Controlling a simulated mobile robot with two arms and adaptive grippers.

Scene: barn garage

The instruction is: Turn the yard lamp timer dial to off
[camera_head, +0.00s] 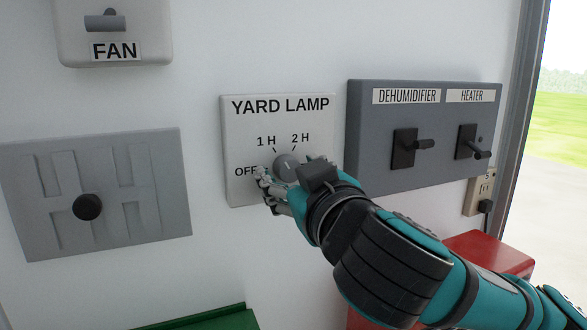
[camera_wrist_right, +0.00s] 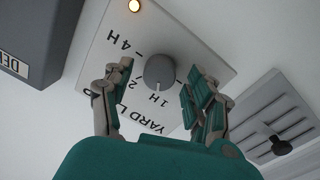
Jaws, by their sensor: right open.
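The white yard lamp panel (camera_head: 236,125) is on the wall in the middle of the head view, with a grey round dial (camera_head: 287,167) and the marks OFF, 1 H and 2 H. A 4H mark shows in the right wrist view, where the dial (camera_wrist_right: 158,70) stands clear between the fingers. An orange light (camera_wrist_right: 134,6) glows on the panel. My left gripper is out of view.
A grey box (camera_head: 365,180) with dehumidifier and heater switches is close right of the panel. A grey plate (camera_head: 155,190) with a black knob is at left, below a fan switch (camera_head: 105,23). Red (camera_head: 490,250) and green (camera_head: 215,318) objects are below.

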